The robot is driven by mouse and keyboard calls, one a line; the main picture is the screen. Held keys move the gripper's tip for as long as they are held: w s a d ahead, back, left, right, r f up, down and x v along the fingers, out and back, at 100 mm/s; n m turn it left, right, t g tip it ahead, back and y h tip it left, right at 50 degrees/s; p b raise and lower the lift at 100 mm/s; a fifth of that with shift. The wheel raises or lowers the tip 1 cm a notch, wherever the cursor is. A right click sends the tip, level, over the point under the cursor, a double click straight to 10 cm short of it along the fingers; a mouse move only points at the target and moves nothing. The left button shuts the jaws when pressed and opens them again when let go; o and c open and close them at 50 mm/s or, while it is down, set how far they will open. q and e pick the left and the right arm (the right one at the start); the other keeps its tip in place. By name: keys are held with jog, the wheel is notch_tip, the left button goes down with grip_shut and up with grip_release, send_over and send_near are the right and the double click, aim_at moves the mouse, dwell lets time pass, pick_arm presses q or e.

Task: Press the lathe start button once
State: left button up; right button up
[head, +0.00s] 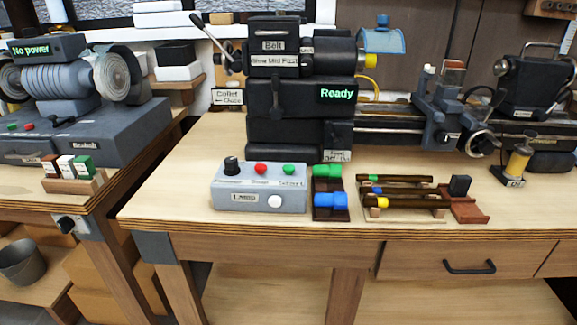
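The lathe (275,110) stands on the wooden bench, with a green "Ready" display (337,94) lit on its headstock. A grey control box (232,200) sits at the bench front, before the headstock. On its top are a black knob (231,166), a red button (261,169) and a green start button (289,170) above a label that appears to read "Start". A white button (274,202) is on its front face beside a "Lamp" label. The start button's top is uncovered. Neither of my grippers is in view.
Green and blue cylinders (331,200) in a dark holder stand just right of the box. Dark rods (405,200) lie on a rack further right. At left, a bench grinder (70,85) shows "No power" and has its own green and red buttons. Bench space left of the box is clear.

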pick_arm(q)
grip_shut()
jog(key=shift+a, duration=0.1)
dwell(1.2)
